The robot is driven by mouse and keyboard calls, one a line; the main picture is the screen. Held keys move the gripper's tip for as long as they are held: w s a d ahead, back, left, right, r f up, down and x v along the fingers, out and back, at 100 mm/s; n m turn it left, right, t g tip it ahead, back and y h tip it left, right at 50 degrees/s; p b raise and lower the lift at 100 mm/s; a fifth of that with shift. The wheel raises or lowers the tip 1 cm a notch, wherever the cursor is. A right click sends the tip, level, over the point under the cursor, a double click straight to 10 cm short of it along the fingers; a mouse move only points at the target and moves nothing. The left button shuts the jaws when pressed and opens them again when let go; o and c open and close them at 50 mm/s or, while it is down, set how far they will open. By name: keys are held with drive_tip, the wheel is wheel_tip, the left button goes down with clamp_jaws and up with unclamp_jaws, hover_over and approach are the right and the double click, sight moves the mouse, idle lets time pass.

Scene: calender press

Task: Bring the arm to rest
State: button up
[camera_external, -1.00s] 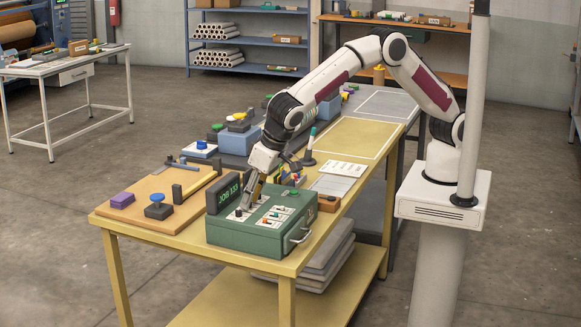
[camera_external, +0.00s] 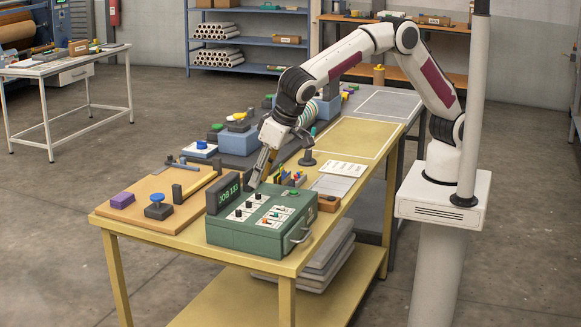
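My gripper (camera_external: 254,180) is above the back part of the green control box (camera_external: 252,236), just behind its knobs and next to the small display reading JOB 133 (camera_external: 224,193). The gripper points down at a tilt. Its fingers are small and partly overlap the display in this view, so I cannot tell whether they are open or shut. I see nothing held in it. My arm arches from its pedestal at the right over the yellow table (camera_external: 330,227).
A tan board (camera_external: 140,204) with a blue knob (camera_external: 158,207) and a purple block (camera_external: 122,200) lies left of the box. A dark stand (camera_external: 307,158), small coloured items and a blue box (camera_external: 237,143) are close to the arm.

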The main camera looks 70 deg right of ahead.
idle(0.6)
drive_tip(key=shift+s+f+n, duration=0.1)
drive_tip(key=shift+f+n, duration=0.05)
drive_tip(key=shift+n, duration=0.65)
drive_tip(key=s+d+f+n, duration=0.1)
drive_tip(key=s+d+f+n+g, duration=0.1)
drive_tip(key=shift+s+f, duration=0.25)
drive_tip(key=shift+f, duration=0.05)
drive_tip(key=shift+n+g, duration=0.3)
drive_tip(key=shift+n, duration=0.5)
drive_tip(key=d, duration=0.1)
drive_tip(key=s+d, duration=0.1)
drive_tip(key=d, duration=0.1)
drive_tip(key=s+d, duration=0.1)
drive_tip(key=shift+d+r, duration=0.25)
drive_tip(key=shift+r, duration=0.1)
drive_tip(key=s+d+r+m+t, duration=0.1)
drive_tip(key=s+d+r, duration=0.3)
drive_tip(key=d, duration=1)
drive_tip(key=s+d+r+m, duration=0.2)
drive_tip(key=s+d+r, duration=0.2)
drive_tip(key=d, duration=1)
drive_tip(key=s+d+r+m+t, duration=0.1)
drive_tip(key=s+d+r, duration=0.3)
drive_tip(key=d, duration=1)
drive_tip(key=shift+s+r+m+t, duration=0.35)
drive_tip(key=shift+s+m, duration=0.25)
drive_tip(key=shift+s, duration=1.25)
